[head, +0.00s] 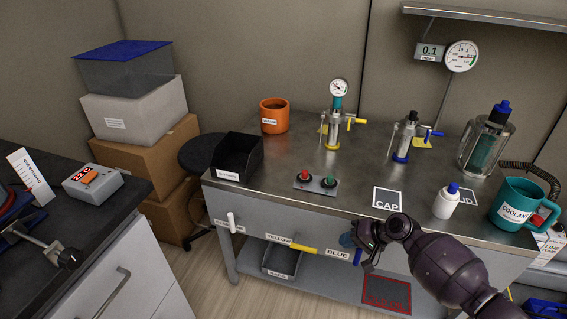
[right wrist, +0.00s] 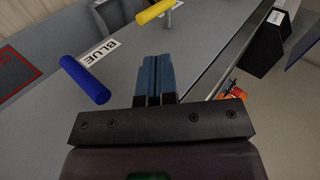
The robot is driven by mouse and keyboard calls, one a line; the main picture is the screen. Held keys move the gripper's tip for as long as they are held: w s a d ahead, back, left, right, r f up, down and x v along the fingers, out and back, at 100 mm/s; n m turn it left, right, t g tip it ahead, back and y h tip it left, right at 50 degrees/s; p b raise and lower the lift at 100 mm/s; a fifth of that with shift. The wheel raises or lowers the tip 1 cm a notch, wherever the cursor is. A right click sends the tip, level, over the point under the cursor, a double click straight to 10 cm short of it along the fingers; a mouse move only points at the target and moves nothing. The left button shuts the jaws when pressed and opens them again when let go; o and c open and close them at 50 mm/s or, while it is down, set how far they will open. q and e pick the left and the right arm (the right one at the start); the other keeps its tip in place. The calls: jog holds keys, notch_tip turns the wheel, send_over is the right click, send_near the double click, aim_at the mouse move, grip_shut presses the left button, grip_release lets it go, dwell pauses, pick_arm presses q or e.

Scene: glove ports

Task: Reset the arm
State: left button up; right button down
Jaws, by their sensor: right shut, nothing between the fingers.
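My right arm comes in from the lower right in the head view. Its gripper (head: 349,240) is in front of the bench's front panel, by the BLUE label (head: 338,254). In the right wrist view the blue fingers (right wrist: 154,78) are together with nothing between them. A blue handle (head: 358,257) is just below the gripper; in the right wrist view it (right wrist: 85,80) stands apart, left of the fingers. A yellow handle (head: 304,249) is farther left on the panel and shows ahead of the fingers in the wrist view (right wrist: 155,12). My left gripper does not show.
The steel bench carries an orange mug (head: 274,117), black bin (head: 237,157), button plate (head: 316,183), two valve fittings, a white bottle (head: 446,203) and a teal COOLANT mug (head: 517,205). A white handle (head: 231,222) is on the panel's left. A lower shelf holds a grey bin (head: 282,262).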

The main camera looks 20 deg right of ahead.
notch_tip(320, 180, up, 3)
jog(key=w+n+t+h, duration=0.3)
jog(key=n, duration=0.1)
jog(key=s+a+r+n+t+h+p, duration=0.2)
jog(key=s+a+n+t, duration=0.15)
jog(key=s, duration=0.55)
jog(key=s+a+f+g+h+p, duration=0.1)
jog(key=s+f+h, duration=0.1)
jog(key=s, duration=2)
jog(key=shift+s+a+f+m+g+h+p, duration=0.2)
jog(key=shift+a+m+g+h+p, duration=0.1)
jog(key=shift+a+m+g+p, duration=0.1)
